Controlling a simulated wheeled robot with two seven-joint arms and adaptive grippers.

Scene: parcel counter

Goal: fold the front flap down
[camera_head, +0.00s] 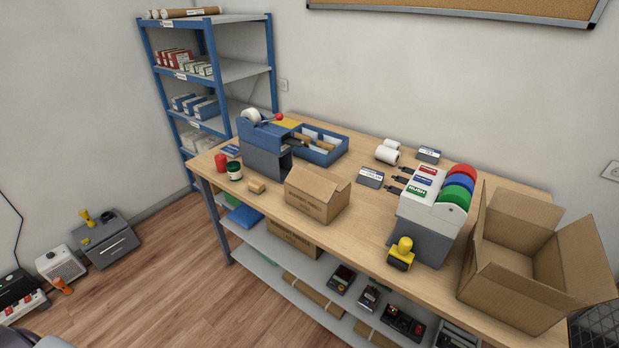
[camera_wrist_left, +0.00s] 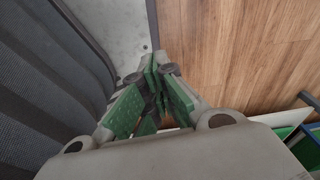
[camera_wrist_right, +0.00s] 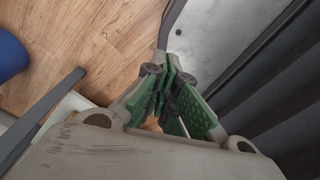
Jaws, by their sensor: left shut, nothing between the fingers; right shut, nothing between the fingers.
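A large open cardboard box (camera_head: 492,290) stands at the right end of the wooden table in the head view. Its front flap (camera_head: 522,284) is tilted outward over the near side. Its back flap (camera_head: 522,212) stands up, and its right flap (camera_head: 586,258) leans outward. The box's inside is partly visible and I see nothing in it. My left gripper (camera_wrist_left: 160,72) is shut and empty, over the floor in the left wrist view. My right gripper (camera_wrist_right: 167,72) is shut and empty, also over the floor. Neither gripper shows in the head view, and both are away from the box.
A label dispenser (camera_head: 425,226) with coloured rolls and a yellow-handled stamp (camera_head: 401,254) stand left of the box. A small closed carton (camera_head: 313,200) and a blue tape machine (camera_head: 264,150) stand farther left. The table (camera_head: 362,235) is bare between carton and dispenser.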

